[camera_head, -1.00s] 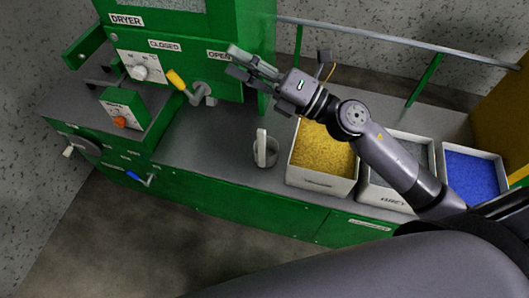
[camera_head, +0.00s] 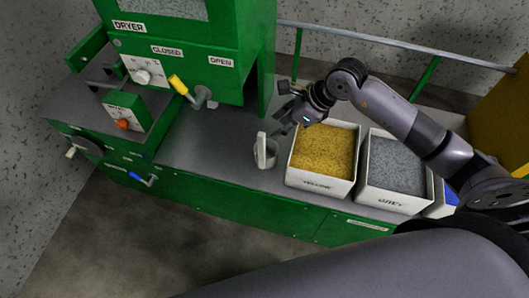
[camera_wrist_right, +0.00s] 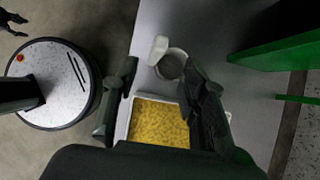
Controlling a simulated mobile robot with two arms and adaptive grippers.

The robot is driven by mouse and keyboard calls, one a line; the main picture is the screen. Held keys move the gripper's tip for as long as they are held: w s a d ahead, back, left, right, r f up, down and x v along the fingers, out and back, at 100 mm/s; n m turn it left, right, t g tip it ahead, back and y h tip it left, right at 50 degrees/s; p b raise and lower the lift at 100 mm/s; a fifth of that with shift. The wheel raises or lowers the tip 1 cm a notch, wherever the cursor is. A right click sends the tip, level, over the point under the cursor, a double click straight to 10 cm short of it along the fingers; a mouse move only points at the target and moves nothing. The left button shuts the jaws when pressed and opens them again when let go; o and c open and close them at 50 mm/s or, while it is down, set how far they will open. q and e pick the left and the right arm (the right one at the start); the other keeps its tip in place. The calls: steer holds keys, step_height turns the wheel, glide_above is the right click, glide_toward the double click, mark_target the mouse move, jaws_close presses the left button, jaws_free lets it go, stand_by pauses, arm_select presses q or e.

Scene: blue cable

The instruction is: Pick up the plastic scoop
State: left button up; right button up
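The plastic scoop is a grey cup with a pale upright handle (camera_head: 262,149). It stands on the grey counter left of the yellow bin, and shows in the right wrist view (camera_wrist_right: 172,65) just beyond that bin. My right gripper (camera_head: 281,124) is above and slightly right of the scoop in the head view, pointing down. In the right wrist view its two dark fingers (camera_wrist_right: 161,78) are spread wide with nothing between them, apart from the scoop. My left gripper (camera_wrist_right: 12,22) shows small at the upper left of the wrist view, its fingers seemingly apart; the head view does not show it.
A white bin of yellow granules (camera_head: 323,181) stands right of the scoop, then a grey-granule bin (camera_head: 396,198) and a partly hidden blue one (camera_head: 451,191). The green dryer (camera_head: 180,60) with its yellow-handled lever (camera_head: 178,84) stands left. Counter between dryer and scoop is clear.

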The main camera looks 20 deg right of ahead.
mark_target(265, 137)
steer(key=p+x, duration=0.1)
steer(key=x, duration=0.4)
steer(key=shift+a, duration=0.1)
steer(key=shift+w+a+f+p, duration=0.1)
steer(key=shift+a+f+p, duration=0.2)
steer(key=shift+f, duration=0.25)
steer(key=p+x, duration=0.1)
steer(key=x, duration=0.2)
steer(key=shift+f, duration=0.2)
steer(key=shift+w+a+f, duration=0.1)
steer(key=shift+w+f, duration=0.1)
steer(key=shift+f, duration=0.2)
jaws_close()
